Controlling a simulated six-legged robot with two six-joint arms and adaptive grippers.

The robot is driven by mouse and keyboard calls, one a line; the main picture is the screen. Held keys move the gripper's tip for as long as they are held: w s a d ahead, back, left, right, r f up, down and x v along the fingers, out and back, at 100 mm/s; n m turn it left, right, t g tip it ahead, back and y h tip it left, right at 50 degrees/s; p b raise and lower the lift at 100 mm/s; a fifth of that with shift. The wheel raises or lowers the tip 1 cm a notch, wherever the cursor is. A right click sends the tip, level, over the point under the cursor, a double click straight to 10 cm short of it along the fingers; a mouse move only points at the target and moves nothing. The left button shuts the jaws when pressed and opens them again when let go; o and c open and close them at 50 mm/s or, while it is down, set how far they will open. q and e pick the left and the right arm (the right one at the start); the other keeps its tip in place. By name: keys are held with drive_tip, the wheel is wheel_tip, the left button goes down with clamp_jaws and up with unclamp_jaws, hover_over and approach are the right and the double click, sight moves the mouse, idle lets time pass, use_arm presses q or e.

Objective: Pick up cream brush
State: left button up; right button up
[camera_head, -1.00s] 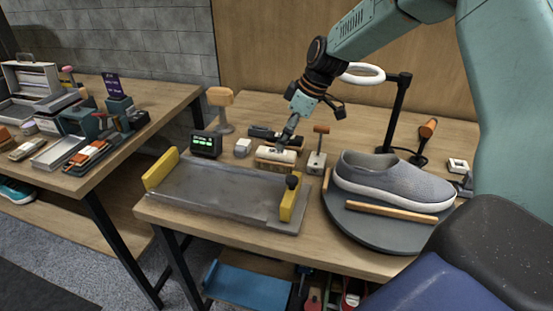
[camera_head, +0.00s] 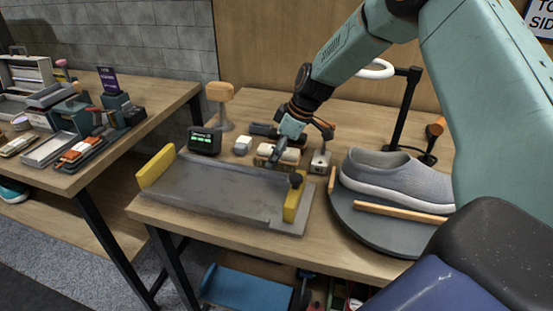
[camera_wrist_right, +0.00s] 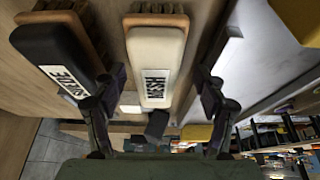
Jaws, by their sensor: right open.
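The cream brush (camera_head: 290,154) lies on the workbench behind the grey tray, its label upward. In the right wrist view the cream brush (camera_wrist_right: 157,52) lies between the two fingers of my right gripper (camera_wrist_right: 160,82), with a gap showing on each side. My right gripper (camera_head: 278,151) is open, low over the brush in the head view, and hides part of it. My left gripper is not in view.
The grey tray (camera_head: 215,190) with yellow ends is in front. A grey shoe (camera_head: 395,178) rests on a round turntable (camera_head: 375,232) to the right.

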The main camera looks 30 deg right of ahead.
drive_tip(key=shift+w+f, duration=0.1)
drive_tip(key=shift+f, duration=0.2)
drive_tip(key=shift+d, duration=0.35)
drive_tip(key=shift+a, duration=0.3)
drive_tip(key=shift+d+f, duration=0.25)
drive_tip(key=shift+f, duration=0.05)
use_arm(q)
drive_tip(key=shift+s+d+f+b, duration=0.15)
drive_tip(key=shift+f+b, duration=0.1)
drive_tip(key=shift+b, duration=0.05)
use_arm(e)
drive_tip(key=shift+a+r, duration=0.1)
drive_tip(key=shift+a, duration=0.1)
